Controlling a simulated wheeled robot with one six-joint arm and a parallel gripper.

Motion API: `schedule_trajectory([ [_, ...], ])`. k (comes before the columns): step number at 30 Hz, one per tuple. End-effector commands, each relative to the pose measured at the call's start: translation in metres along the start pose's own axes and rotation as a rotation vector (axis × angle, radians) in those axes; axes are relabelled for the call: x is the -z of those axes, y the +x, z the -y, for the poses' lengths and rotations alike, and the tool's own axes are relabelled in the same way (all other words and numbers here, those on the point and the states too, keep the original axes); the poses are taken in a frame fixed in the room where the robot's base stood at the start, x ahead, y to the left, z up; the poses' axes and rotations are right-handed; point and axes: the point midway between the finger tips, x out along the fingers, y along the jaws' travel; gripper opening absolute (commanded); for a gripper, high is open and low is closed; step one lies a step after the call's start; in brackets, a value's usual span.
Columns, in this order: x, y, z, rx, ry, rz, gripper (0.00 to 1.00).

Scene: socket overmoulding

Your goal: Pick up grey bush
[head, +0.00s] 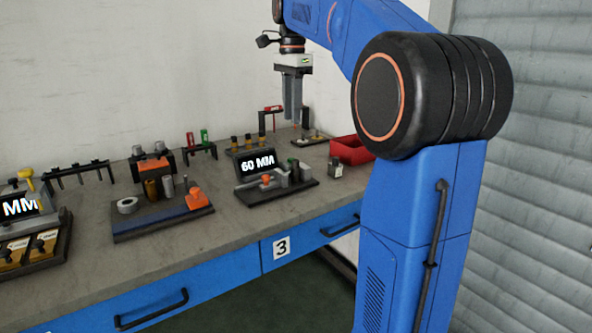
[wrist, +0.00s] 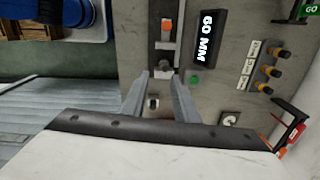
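My gripper (head: 292,118) hangs above the bench in the head view, its long grey fingers pointing down. In the wrist view my gripper (wrist: 157,74) shows a gap between the two fingers, with nothing held. A grey cylindrical piece (head: 305,173), possibly the grey bush, sits at the right end of the 60 MM station beside a green cylinder (head: 293,170). The green one also shows in the wrist view (wrist: 193,79). A small grey block with a dark top (head: 335,168) stands right of the station. It appears between the fingers in the wrist view (wrist: 153,102), well below them.
The 60 MM display (head: 257,163) and an orange part (head: 267,179) are on the same station. A red bin (head: 350,150) stands behind on the right. Another fixture (head: 160,225) with grey cylinders and an orange block is to the left. Bare bench lies between them.

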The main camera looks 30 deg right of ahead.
Motion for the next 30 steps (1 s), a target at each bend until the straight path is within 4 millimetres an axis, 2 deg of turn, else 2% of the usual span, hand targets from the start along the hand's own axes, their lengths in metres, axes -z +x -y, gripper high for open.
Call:
schedule_trajectory([
  [3,0.009,-0.006,0.012,-0.016,0.069,0.003,0.28],
  [8,0.013,-0.003,0.016,-0.025,0.104,0.004,0.28],
  [11,0.012,0.009,0.015,-0.025,0.104,0.004,0.28],
  [24,0.012,0.087,0.013,-0.025,0.102,0.004,0.28],
  [30,0.012,0.11,0.013,-0.024,0.101,0.004,0.28],
])
